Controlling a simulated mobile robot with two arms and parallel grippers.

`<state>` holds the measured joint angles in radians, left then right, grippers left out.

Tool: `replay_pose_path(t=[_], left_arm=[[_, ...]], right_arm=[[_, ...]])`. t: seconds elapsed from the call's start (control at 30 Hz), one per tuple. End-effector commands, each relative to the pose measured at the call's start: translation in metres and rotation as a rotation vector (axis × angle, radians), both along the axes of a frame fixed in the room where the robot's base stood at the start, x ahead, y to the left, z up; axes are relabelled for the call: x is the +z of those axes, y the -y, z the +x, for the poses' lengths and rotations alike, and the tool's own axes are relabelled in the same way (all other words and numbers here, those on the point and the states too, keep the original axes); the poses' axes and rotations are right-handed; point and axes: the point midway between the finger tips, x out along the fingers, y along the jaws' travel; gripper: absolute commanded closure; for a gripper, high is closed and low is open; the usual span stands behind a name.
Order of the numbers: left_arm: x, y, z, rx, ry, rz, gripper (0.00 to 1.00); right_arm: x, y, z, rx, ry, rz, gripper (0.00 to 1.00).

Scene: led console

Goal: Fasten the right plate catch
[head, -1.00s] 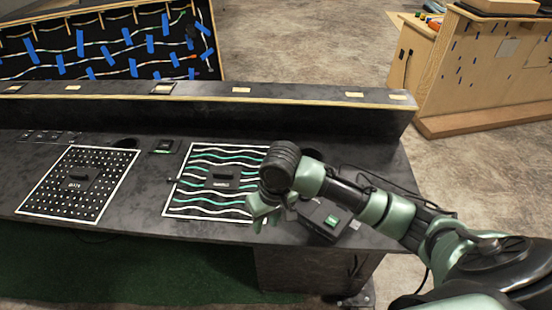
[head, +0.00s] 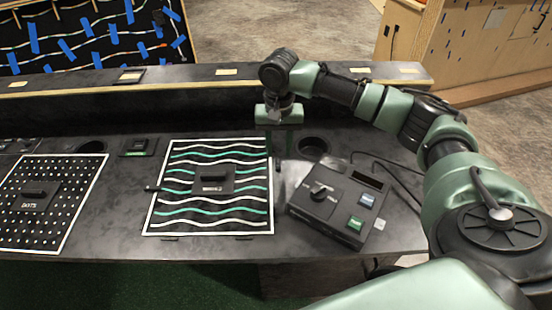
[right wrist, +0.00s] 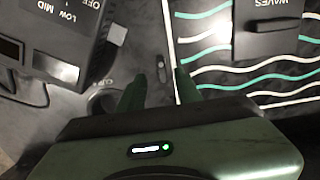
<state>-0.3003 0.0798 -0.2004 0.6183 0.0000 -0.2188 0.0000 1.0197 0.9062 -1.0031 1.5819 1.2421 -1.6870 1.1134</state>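The waves plate (head: 179,222) lies on the dark console top, with a black block labelled WAVES (head: 213,179) on it. It also shows at the right of the right wrist view (right wrist: 235,75). A small dark oblong catch (right wrist: 161,69) sits just beside the plate's white edge, roughly in line with that edge. My right gripper (right wrist: 160,84) is open above it, with the catch showing between the fingertips. In the head view my right gripper (head: 279,152) points down at the plate's right edge and hides the catch. A left-side catch (head: 155,188) lies across the plate's left edge. My left gripper is out of view.
A black control box (head: 330,222) with a knob and two buttons stands right of the plate. A round recess (head: 313,147) lies behind it. The dots plate (head: 75,185) is at the left. A raised ledge (head: 180,78) runs along the back.

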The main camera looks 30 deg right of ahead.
Motion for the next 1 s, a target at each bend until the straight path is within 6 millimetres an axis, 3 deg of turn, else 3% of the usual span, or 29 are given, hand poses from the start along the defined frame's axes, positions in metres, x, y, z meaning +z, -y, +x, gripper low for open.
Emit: replay_pose_path(t=[0.1,0.3,0.63,0.67,0.77,1.0], left_arm=[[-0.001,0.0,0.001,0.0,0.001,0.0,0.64],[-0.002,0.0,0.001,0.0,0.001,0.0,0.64],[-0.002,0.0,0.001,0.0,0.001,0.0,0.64],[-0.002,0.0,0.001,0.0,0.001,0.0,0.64],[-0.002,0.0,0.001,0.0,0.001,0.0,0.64],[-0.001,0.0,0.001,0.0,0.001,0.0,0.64]], right_arm=[[-0.021,0.0,0.0,0.0,-0.002,-0.001,0.66],[-0.043,0.0,0.0,0.001,0.001,-0.001,0.66],[-0.049,-0.001,0.001,0.003,0.002,0.0,0.66],[-0.049,-0.001,0.001,0.003,0.002,0.0,0.69],[-0.049,-0.001,0.0,0.003,0.002,0.0,0.97],[-0.048,-0.001,0.0,0.005,0.002,0.0,1.0]])
